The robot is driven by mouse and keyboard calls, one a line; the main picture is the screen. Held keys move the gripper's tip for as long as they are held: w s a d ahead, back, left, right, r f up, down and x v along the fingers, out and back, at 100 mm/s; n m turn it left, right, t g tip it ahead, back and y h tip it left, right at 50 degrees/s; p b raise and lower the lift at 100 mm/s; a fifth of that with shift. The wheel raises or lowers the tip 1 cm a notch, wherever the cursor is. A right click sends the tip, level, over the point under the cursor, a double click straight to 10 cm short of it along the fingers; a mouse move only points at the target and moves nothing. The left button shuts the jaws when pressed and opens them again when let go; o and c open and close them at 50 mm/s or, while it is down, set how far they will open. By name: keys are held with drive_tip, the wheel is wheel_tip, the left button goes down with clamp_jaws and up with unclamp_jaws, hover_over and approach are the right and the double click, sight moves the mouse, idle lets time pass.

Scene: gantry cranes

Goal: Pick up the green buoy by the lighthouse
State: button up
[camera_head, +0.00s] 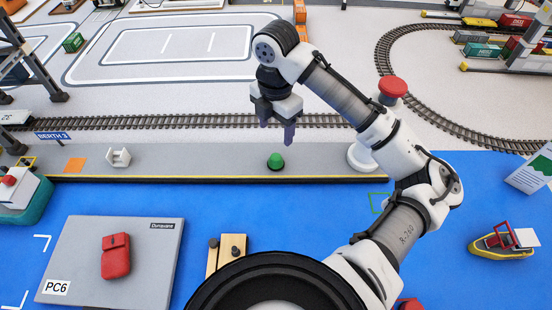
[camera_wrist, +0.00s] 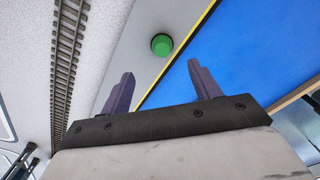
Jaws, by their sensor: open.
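The green buoy (camera_head: 276,161) stands on the grey quay strip, near its yellow-lined edge. It also shows in the wrist view (camera_wrist: 161,44), beyond and between my two fingertips. The lighthouse (camera_head: 362,157), with a white base and a red top (camera_head: 392,87), stands to the right of the buoy, partly hidden behind my arm.
A railway track (camera_head: 200,122) runs behind the quay (camera_head: 200,160). A white bollard-like piece (camera_head: 118,157) stands to the left. Blue water (camera_head: 215,205) lies in front, with a grey board (camera_head: 75,255) and a yellow boat (camera_head: 500,245). The quay around the buoy is clear.

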sight(276, 157)
wheel_tip(276, 157, down, 6)
drive_tip(key=shift+f, duration=0.1)
drive_tip(key=shift+s+f+p, duration=0.15)
drive_tip(key=shift+f+p, duration=0.3)
drive_tip(key=shift+f, duration=0.85)
drive_tip(key=shift+s+f+p, duration=0.1)
drive_tip(key=shift+f+p, duration=0.3)
drive_tip(key=shift+f, duration=0.9)
drive_tip(key=c, duration=1.1)
